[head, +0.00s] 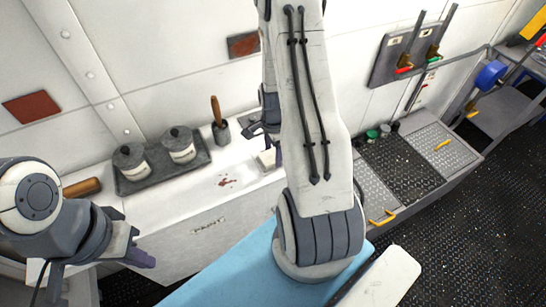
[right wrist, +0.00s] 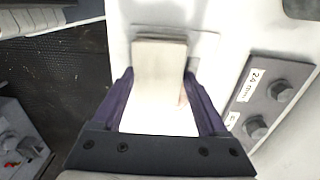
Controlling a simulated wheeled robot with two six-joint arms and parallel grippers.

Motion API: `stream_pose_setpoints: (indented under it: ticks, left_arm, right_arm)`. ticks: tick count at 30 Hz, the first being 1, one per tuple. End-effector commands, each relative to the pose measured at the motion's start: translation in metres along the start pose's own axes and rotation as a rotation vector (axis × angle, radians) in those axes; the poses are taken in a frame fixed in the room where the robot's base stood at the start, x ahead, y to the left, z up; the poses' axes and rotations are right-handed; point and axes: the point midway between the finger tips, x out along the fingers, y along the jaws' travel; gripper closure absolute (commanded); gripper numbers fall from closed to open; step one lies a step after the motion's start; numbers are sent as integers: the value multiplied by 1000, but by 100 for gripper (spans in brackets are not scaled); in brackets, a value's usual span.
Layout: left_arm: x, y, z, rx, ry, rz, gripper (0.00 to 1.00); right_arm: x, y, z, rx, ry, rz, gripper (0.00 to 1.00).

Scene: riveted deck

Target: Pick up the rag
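A cream, folded-looking block, which I take for the rag (head: 268,158), lies on the white counter (head: 190,225) near the wall. My right gripper (head: 268,143) is over it, partly hidden behind my own arm. In the right wrist view the rag (right wrist: 159,65) shows between my two purple fingers (right wrist: 160,88). The fingers are spread wide, one on each side of it; whether they touch it I cannot tell. My left gripper (head: 98,270) hangs at the lower left, open and empty, away from the rag.
A dark tray (head: 128,187) with two lidded pots stands left on the counter, beside a wooden-handled tool in a cup (head: 219,125). A wooden roller-like handle (head: 82,187) lies further left. A reddish stain marks the counter. A grey bench (head: 440,150) with yellow handles stands right.

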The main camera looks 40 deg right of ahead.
Motion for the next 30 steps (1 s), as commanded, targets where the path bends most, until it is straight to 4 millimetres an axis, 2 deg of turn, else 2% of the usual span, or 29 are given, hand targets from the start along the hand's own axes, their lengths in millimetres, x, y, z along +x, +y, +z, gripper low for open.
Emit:
stream_pose_setpoints:
  ticks: [11,16,19,30]
  left_arm:
    - [2,0,0,0,0,0,100]
    - [8,-1,0,0,0,0,100]
    - [14,-1,1,1,0,0,100]
    - [32,-2,2,2,0,0,100]
  right_arm:
    - [-5,-1,0,0,1,-2,78]
    - [-20,-1,0,0,1,-5,78]
    - [-38,-2,0,0,2,-9,78]
    - [-88,69,-42,7,2,-5,78]
